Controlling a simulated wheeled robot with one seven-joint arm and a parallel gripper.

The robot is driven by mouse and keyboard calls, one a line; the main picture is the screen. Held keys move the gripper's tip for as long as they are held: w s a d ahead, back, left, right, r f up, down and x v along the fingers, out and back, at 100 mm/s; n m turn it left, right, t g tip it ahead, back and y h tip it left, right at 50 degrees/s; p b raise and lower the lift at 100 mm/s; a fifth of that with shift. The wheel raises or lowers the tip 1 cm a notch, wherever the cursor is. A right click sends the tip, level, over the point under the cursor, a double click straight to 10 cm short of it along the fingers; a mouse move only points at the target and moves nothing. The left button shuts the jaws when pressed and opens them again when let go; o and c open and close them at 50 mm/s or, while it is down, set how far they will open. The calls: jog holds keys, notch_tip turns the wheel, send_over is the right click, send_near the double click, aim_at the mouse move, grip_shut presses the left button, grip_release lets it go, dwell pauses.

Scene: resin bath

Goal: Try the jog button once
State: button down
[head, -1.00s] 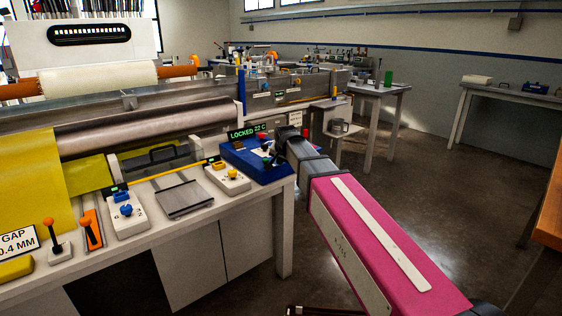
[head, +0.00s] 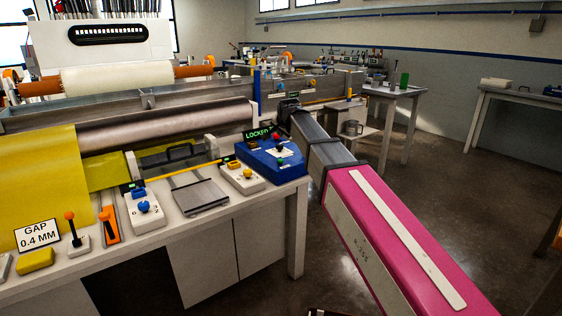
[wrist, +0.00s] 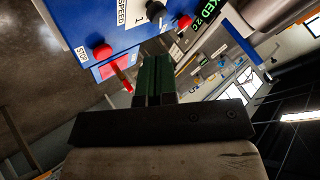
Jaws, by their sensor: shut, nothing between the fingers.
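The blue control box (head: 289,177) stands at the right end of the bench. It carries a red knob (head: 276,137), a green control (head: 281,161) and a LOCKED display (head: 257,134), partly covered by my arm. No jog label is readable. In the wrist view the box (wrist: 88,14) shows a red button (wrist: 102,51) beside a STOP label, a SPEED label (wrist: 122,15) and a second red knob (wrist: 185,22). My gripper (wrist: 154,62) is shut and empty, its dark green fingers in front of the box's edge. I cannot tell any contact. The head view hides its fingertips.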

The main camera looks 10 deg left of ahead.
aim_at(282, 160)
jog(key=shift+f, duration=4.35)
jog(key=shift+f, duration=0.15)
jog(key=shift+f, duration=0.25)
jog(key=shift+f, duration=0.55)
jog(key=shift+r, duration=1)
jog(key=shift+r, duration=0.1)
jog(key=shift+r, duration=2.4)
